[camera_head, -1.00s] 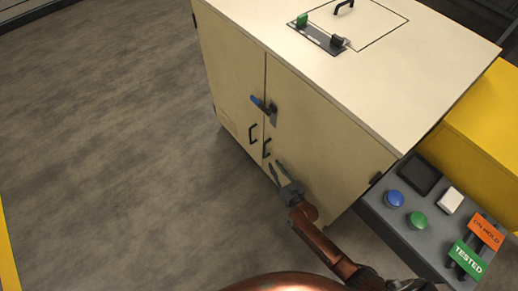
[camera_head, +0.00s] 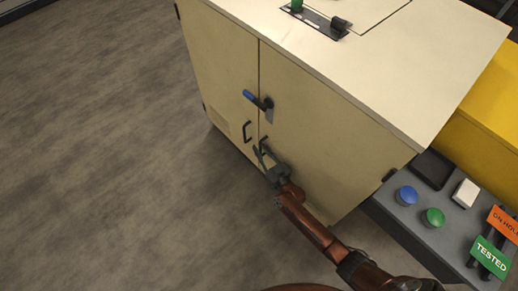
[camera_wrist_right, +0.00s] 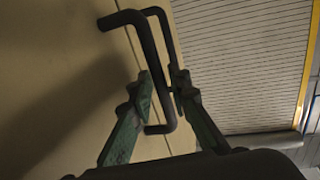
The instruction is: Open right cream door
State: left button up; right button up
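The right cream door (camera_head: 325,130) is shut, flush beside the left cream door (camera_head: 215,75). A latch with a blue grip (camera_head: 250,96) sits near the seam, tilted. My right gripper (camera_head: 262,152) is at the right door's black handle, partly hiding it. In the right wrist view, the black handle (camera_wrist_right: 149,60) runs down between the two green-grey fingertips (camera_wrist_right: 160,84). The fingers are apart; I cannot tell whether either touches the bar. A second black handle shows behind, and the left door's handle (camera_head: 246,131) is in the head view. My left gripper is out of view.
A dark control panel (camera_head: 405,222) with blue and green buttons and tags stands right of the cabinet, before a yellow block (camera_head: 485,125). The cream cabinet top (camera_head: 400,65) carries a small switch plate. The floor (camera_head: 100,150) in front of the doors is clear.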

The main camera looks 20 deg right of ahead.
jog(key=shift+c, duration=0.5)
grip_shut()
